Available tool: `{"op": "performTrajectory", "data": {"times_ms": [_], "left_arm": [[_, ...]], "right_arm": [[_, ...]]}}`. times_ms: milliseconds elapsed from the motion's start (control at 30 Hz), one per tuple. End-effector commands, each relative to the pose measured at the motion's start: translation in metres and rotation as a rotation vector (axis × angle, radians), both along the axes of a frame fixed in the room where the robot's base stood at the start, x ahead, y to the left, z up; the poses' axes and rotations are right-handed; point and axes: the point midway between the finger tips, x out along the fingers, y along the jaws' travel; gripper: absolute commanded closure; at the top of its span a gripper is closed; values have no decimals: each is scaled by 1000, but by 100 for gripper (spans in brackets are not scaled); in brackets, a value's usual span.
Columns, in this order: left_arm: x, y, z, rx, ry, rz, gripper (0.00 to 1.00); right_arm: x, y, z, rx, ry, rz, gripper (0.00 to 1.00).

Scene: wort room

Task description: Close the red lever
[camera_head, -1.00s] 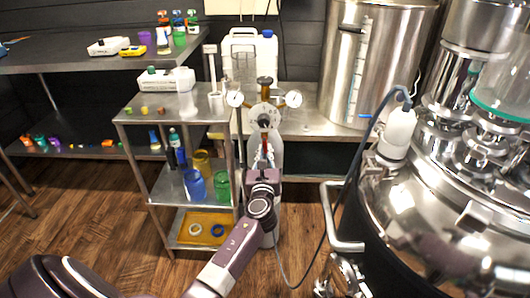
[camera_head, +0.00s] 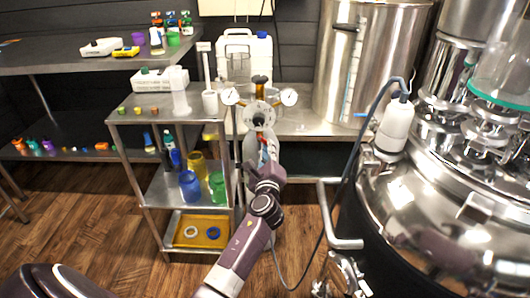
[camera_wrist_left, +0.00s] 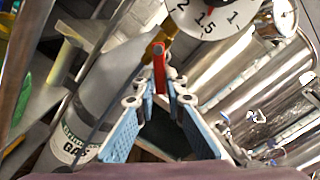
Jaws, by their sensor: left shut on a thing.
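The red lever (camera_wrist_left: 159,65) sits below a white numbered dial (camera_wrist_left: 204,12) in the left wrist view. In the head view a small bit of the red lever (camera_head: 264,153) shows just above my gripper. My left gripper (camera_wrist_left: 161,85) is shut on the lever, its blue-padded fingers meeting around its lower end. In the head view the left gripper (camera_head: 266,163) is in front of the grey gas cylinder (camera_head: 249,147) and hides part of it. My right gripper is not in view.
Two round gauges, left (camera_head: 230,96) and right (camera_head: 289,97), flank the dial. A metal shelf cart (camera_head: 141,183) with coloured beakers stands left of the cylinder. A large steel vessel (camera_head: 440,215) and a grey hose (camera_head: 345,170) are on the right.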

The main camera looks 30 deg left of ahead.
Motion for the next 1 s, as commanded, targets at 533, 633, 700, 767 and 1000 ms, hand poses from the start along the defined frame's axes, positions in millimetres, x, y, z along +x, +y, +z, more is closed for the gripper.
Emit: {"op": "performTrajectory", "data": {"times_ms": [533,633,700,767,1000], "left_arm": [[5,-8,16,-435,-266,1,100],[6,-9,19,-501,-307,0,100],[6,-9,21,-541,-332,0,100],[6,-9,22,-572,-351,0,100],[6,-10,26,-657,-403,0,100]], "right_arm": [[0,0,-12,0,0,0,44],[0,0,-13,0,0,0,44],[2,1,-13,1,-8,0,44],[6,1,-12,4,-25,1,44],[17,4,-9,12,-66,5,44]]}}
